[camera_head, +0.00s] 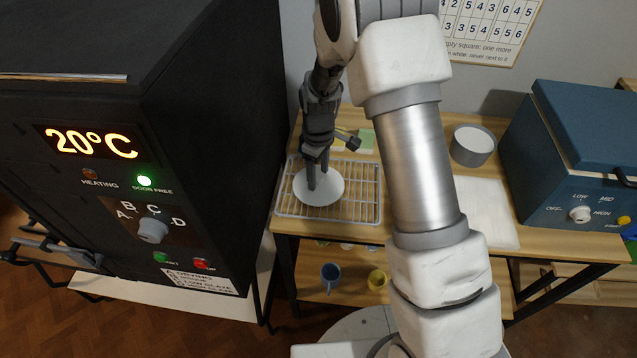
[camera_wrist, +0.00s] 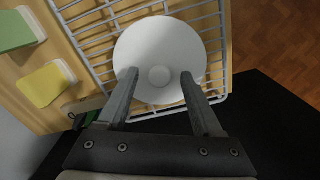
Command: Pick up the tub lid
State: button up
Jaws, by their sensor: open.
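The tub lid (camera_head: 325,190) is a white round disc lying on the wire rack (camera_head: 370,205) on the wooden table. In the wrist view the lid (camera_wrist: 160,45) shows a small round knob (camera_wrist: 159,76) at its middle. My gripper (camera_head: 317,184) points down over the lid. In the wrist view my gripper (camera_wrist: 158,78) is open, with one finger on each side of the knob. I cannot tell whether the fingers touch the lid. Nothing is held.
A black kiln (camera_head: 210,120) stands close on the left. A grey tub (camera_head: 473,146) stands on the table to the right, with a blue box (camera_head: 575,140) beyond it. A green tile (camera_wrist: 15,30) and a yellow tile (camera_wrist: 45,84) lie near the rack. Cups stand on the lower shelf.

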grip_shut()
jog(key=shift+r, duration=0.15)
dwell(0.4)
